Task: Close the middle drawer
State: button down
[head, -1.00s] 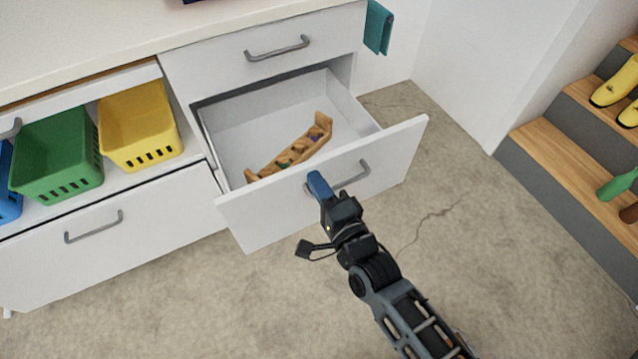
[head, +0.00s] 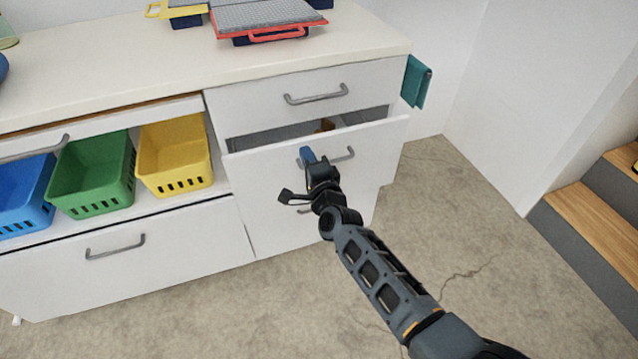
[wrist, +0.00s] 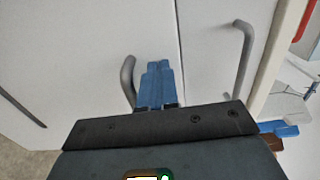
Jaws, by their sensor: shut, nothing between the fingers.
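The middle drawer (head: 375,141) is a white drawer standing partly open under the closed top drawer (head: 275,96). A narrow gap shows its inside, with part of a brown wooden object (head: 325,125) in it. Its grey handle (head: 343,156) runs across the front. My gripper (head: 307,156) is shut and empty, its blue fingertips at the drawer front beside the left part of the handle. In the wrist view the blue fingers (wrist: 157,85) lie beside a curved grey handle (wrist: 128,82); whether they touch the front cannot be told.
Yellow (head: 175,155), green (head: 92,175) and blue (head: 25,195) baskets stand on the shelf at left. A teal cloth (head: 416,82) hangs at the cabinet's right end. Wooden steps (head: 590,215) stand far right. The floor between is clear.

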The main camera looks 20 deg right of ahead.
aim_at(299, 139)
jog(key=w+b, duration=0.1)
jog(key=w, duration=0.2)
jog(key=w+b, duration=0.2)
jog(key=w, duration=0.1)
jog(key=shift+f, duration=0.2)
jog(key=shift+w+r, duration=0.15)
jog(key=shift+w, duration=0.3)
jog(key=shift+w+r, duration=0.1)
jog(key=shift+r, duration=0.15)
